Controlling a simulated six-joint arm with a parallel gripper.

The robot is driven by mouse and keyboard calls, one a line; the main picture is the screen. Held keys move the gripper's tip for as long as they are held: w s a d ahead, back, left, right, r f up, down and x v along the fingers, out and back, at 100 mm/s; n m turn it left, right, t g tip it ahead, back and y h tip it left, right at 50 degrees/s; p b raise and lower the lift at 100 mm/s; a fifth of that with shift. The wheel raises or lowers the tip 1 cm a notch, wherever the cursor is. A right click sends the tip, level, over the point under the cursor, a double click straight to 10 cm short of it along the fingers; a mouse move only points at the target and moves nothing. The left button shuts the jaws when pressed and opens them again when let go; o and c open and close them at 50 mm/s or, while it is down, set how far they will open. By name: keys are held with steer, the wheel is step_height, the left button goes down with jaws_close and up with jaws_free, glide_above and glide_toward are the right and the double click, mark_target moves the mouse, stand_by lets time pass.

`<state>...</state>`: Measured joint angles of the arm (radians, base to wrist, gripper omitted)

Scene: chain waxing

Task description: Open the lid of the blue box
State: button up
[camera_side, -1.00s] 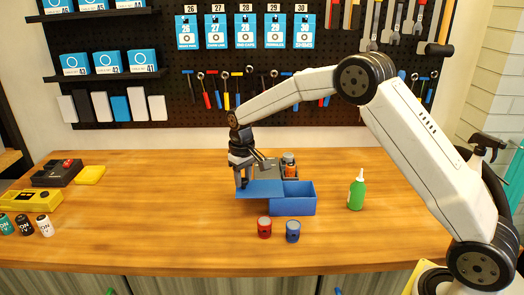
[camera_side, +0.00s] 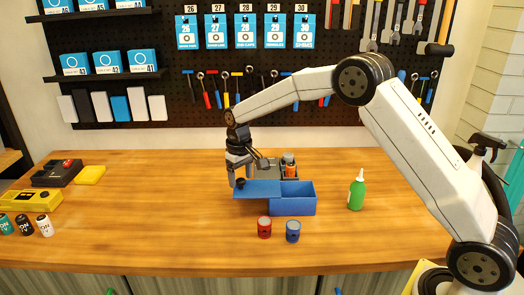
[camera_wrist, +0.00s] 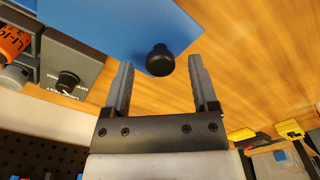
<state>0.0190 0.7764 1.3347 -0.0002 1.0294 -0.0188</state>
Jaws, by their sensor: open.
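The blue box (camera_side: 293,208) sits on the wooden bench, its right part uncovered. Its flat blue lid (camera_side: 262,189) is slid to the left and overhangs the box's left side. The black knob (camera_side: 240,183) is near the lid's left end. My gripper (camera_side: 235,184) is open at the lid's left end, beside the knob. In the wrist view, the knob (camera_wrist: 160,61) appears between the tips of my open gripper (camera_wrist: 162,65), clear of both fingers. The lid (camera_wrist: 125,22) shows behind it.
A grey device with an orange container (camera_side: 289,168) stands just behind the box. A red can (camera_side: 264,227) and a blue can (camera_side: 293,231) stand in front. A green bottle (camera_side: 357,192) is to the right.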

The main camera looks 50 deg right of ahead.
steer(key=shift+r, duration=3.75)
steer(key=shift+s, duration=0.1)
steer(key=s+f+t, duration=0.1)
steer(key=s+f, duration=0.3)
steer(key=s, duration=0.9)
steer(key=s+a+f+t, duration=0.1)
steer(key=s+f, duration=0.3)
steer(key=s, duration=1)
steer(key=shift+t, duration=0.3)
